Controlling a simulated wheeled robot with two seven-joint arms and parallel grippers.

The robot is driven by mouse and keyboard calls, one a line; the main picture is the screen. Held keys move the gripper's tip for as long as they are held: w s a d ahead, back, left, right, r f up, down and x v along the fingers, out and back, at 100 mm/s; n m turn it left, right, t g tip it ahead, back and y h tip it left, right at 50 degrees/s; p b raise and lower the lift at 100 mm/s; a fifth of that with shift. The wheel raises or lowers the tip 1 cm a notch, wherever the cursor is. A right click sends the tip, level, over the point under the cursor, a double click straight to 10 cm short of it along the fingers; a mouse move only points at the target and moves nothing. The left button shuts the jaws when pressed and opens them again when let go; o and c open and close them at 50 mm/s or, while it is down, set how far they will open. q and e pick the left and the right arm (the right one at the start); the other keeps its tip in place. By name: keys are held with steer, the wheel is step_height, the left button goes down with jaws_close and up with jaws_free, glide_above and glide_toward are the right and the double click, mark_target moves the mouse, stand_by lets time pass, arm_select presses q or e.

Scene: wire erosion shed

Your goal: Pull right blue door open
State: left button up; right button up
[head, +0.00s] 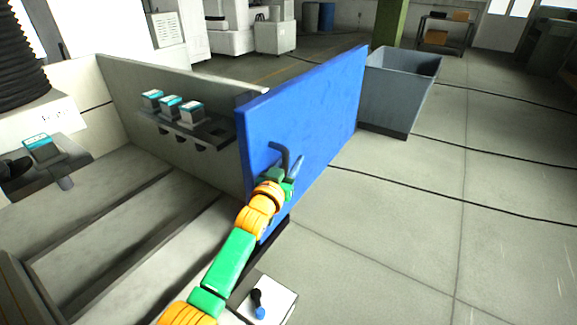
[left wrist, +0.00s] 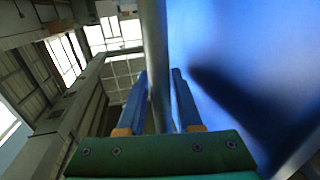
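The blue door (head: 310,115) is a large flat panel standing upright in the middle of the head view, meeting the end of a grey wall at its left edge. A dark bent handle (head: 284,153) stands out from its near face. My left gripper (head: 290,172) is at this handle, low on the door. In the left wrist view, the two blue fingers of my left gripper (left wrist: 159,74) lie either side of a grey upright bar (left wrist: 156,45), closely around it, beside the blue door face (left wrist: 240,50). My right gripper is not in view.
A grey open bin (head: 395,95) stands just behind the door's far end. The grey wall (head: 130,85) carries a shelf with several small teal-topped boxes (head: 170,104). Grey ledges lie left of my arm. Open floor (head: 420,220) extends right, crossed by dark cables.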

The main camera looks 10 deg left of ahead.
arm_select(q)
steer(key=s, duration=0.6)
steer(key=shift+s+a, duration=0.3)
steer(key=shift+a, duration=0.15)
steer(key=shift+f, duration=0.1)
